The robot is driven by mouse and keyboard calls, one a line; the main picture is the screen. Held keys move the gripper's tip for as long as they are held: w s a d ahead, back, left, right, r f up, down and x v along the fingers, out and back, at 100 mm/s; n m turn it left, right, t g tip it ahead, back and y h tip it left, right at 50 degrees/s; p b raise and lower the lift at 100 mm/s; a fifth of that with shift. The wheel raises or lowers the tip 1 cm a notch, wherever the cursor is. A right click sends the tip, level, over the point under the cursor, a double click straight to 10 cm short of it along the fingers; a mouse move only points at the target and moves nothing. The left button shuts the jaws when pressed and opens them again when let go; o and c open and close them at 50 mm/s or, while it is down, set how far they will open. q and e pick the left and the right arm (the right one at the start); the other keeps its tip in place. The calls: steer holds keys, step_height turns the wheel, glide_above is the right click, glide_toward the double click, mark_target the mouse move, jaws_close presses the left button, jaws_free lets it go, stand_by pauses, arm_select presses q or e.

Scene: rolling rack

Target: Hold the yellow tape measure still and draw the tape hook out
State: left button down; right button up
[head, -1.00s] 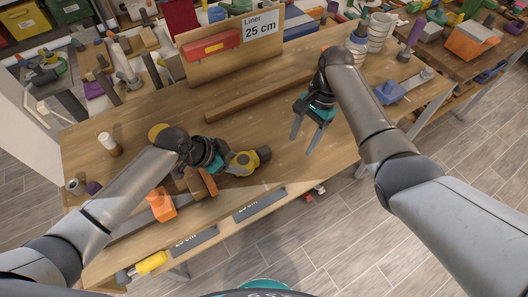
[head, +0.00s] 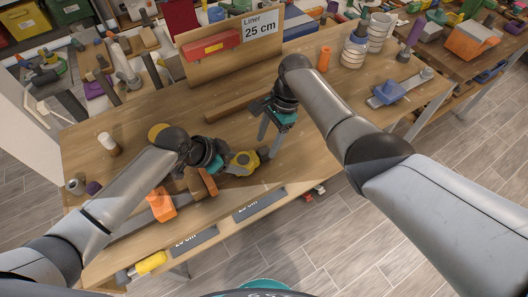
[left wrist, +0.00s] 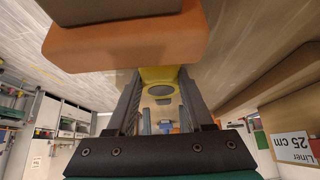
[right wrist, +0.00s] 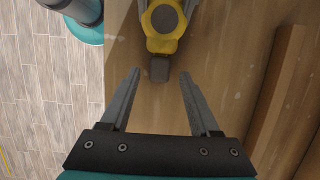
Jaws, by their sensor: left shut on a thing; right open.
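The yellow tape measure (head: 243,161) lies on the wooden workbench, with a dark round disc on its face. It also shows in the left wrist view (left wrist: 160,78) and at the top of the right wrist view (right wrist: 165,40). My left gripper (head: 222,164) is shut on its left side. The tape hook (right wrist: 159,70) is a small dark grey block on the side of the tape measure facing my right gripper. My right gripper (right wrist: 158,75) is open, its two fingers pointing at the hook, one to each side and seemingly just short of it.
A long wooden strip (head: 240,105) lies behind the grippers. An orange-and-wood clamp or tool (head: 161,204) lies near my left arm. A sign reading "Liner 25 cm" (head: 262,25) stands at the back. The bench's front edge is close to the tape measure.

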mark_target(265, 150)
steer(key=shift+x, duration=1.5)
steer(key=shift+c, duration=0.3)
jaws_close()
steer(key=shift+o, duration=0.8)
jaws_free()
